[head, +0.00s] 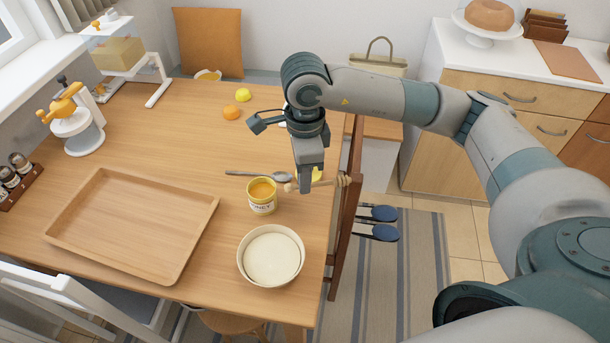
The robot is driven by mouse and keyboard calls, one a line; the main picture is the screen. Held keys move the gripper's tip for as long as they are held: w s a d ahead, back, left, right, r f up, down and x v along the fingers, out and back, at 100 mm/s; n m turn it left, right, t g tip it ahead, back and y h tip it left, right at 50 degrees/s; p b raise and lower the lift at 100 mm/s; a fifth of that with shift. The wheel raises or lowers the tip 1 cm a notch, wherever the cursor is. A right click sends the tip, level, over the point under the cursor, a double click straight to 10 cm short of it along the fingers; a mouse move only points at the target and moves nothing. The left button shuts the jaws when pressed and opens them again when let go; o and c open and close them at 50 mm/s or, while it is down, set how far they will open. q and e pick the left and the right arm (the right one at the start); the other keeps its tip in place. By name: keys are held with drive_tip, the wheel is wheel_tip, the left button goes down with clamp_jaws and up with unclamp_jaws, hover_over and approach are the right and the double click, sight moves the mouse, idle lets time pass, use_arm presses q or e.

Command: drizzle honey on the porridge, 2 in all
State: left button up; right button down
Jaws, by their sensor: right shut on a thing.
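My right gripper (305,186) is shut on a wooden honey dipper (330,183), held roughly level above the table near its right edge. The dipper's ribbed end points right and its knob end sticks out left. The honey jar (262,207), yellow, labelled and open, with amber honey in it, stands just left of the gripper. A white bowl of pale porridge (271,258) stands in front of the jar, near the table's front right corner. No honey shows on its surface. My left gripper is not in view.
A spoon (258,175) lies behind the jar. A yellow thing (317,174) is partly hidden behind the gripper. An empty wooden tray (199,226) lies at left. An orange (231,113) and a lemon (243,95) lie farther back. A chair (347,215) stands against the right edge.

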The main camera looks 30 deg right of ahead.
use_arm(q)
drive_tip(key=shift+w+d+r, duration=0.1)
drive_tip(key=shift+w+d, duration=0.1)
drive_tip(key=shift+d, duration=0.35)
use_arm(e)
drive_tip(key=s+n, duration=0.1)
drive_tip(key=n, duration=0.6)
drive_tip(key=s+a+r+n, duration=0.1)
drive_tip(key=n, duration=0.6)
drive_tip(key=s+n, duration=0.1)
drive_tip(key=n, duration=0.6)
drive_tip(key=shift+a+r+n, duration=0.3)
drive_tip(key=shift+a+r, duration=0.05)
drive_tip(key=shift+r, duration=0.05)
